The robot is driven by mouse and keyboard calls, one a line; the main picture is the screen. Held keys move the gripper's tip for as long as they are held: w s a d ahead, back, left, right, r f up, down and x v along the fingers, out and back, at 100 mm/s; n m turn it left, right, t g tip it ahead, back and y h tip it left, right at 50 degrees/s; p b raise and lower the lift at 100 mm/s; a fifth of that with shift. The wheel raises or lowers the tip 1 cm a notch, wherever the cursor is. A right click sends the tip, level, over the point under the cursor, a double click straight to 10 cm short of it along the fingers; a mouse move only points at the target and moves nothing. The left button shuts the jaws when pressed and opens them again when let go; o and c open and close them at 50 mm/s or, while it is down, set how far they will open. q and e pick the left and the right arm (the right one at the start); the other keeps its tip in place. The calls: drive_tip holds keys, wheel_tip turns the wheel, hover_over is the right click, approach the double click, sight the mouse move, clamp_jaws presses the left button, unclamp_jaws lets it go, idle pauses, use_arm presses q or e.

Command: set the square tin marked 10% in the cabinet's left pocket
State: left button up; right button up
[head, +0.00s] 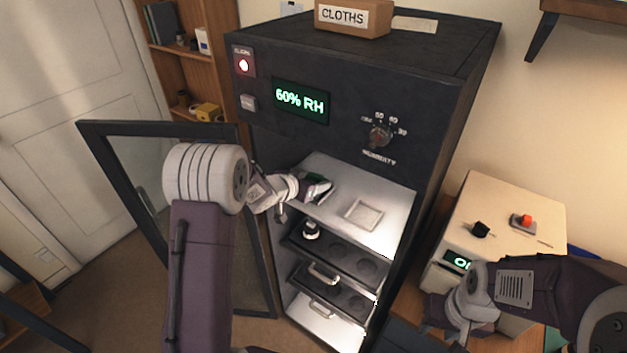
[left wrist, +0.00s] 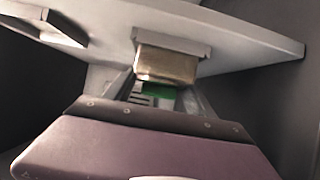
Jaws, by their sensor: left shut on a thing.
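The dark cabinet (head: 345,115) stands open, with a pale top shelf (head: 385,240) inside. A raised square pocket (head: 364,214) on the right of this shelf looks empty. My left gripper (head: 320,190) reaches in over the left part of the shelf and is shut on a square tin. The tin shows as a brassy block (left wrist: 166,64) between the fingers in the left wrist view, against a grey raised frame (left wrist: 171,35). I cannot tell whether it is seated there. Its marking is not readable, and the left pocket is hidden in the head view. My right gripper (head: 462,325) is outside the cabinet; its jaws are unclear.
The framed door (head: 100,126) is swung open at the left, behind my left arm. Lower racks (head: 340,262) have round holes; a small dark-and-white item (head: 310,230) stands in one. A beige box (head: 510,200) with a red button is at the right. A CLOTHS box (head: 353,18) sits on top.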

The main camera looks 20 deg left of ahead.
use_arm(q)
drive_tip(key=shift+f, duration=0.25)
drive_tip(key=o, duration=1.5)
drive_tip(key=shift+c, duration=0.2)
drive_tip(key=v, duration=0.9)
drive_tip(key=s+d+r, duration=0.1)
drive_tip(key=d+r, duration=0.2)
drive_tip(key=d, duration=0.3)
drive_tip(key=s+a+f+n+g+y, duration=0.1)
drive_tip(key=s+f+g, duration=0.4)
drive_tip(key=s, duration=0.7)
drive_tip(key=s+a+f+n+g+y, duration=0.2)
drive_tip(key=s+f+g, duration=0.3)
drive_tip(key=s+f, duration=0.3)
drive_tip(key=s+n+y, duration=0.1)
drive_tip(key=s, duration=0.3)
